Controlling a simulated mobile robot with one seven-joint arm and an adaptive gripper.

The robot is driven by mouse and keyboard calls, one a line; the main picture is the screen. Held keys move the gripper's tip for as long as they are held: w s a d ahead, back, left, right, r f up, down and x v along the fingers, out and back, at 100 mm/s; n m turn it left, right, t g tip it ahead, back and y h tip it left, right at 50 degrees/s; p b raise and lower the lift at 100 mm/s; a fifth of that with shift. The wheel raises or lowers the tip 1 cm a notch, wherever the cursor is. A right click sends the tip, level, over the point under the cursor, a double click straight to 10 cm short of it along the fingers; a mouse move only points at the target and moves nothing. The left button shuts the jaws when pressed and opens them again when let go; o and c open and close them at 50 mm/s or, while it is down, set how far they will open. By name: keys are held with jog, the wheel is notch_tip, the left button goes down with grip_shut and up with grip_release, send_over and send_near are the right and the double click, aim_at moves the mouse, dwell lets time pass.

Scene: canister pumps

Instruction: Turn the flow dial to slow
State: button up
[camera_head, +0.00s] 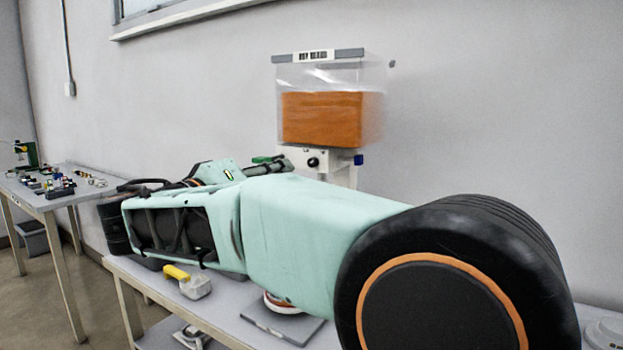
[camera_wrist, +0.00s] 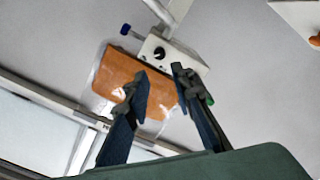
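The flow dial (camera_head: 313,162) is a small black knob on the front of a white block (camera_head: 334,160) below a clear canister (camera_head: 332,110) with orange contents. In the wrist view the dial (camera_wrist: 160,53) appears upside down, just beyond the gap between my fingertips. It has a pale mark, but its setting is too small to read. My gripper (camera_wrist: 159,71) is open with nothing between its fingers. In the head view my gripper (camera_head: 284,164) is just left of the dial. I see no contact with the dial.
A green part (camera_head: 262,159) and a blue part (camera_head: 358,160) stick out from opposite sides of the block. A yellow-handled scoop (camera_head: 188,281) and a grey plate (camera_head: 277,325) lie on the bench below my arm. Another table (camera_head: 52,197) with small parts stands left.

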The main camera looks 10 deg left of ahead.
aim_at(311, 163)
jog(key=b+x, duration=0.1)
jog(key=x, duration=0.9)
jog(key=shift+w+d, duration=0.2)
jog(key=shift+w, duration=0.1)
jog(key=shift+c, duration=0.2)
grip_shut()
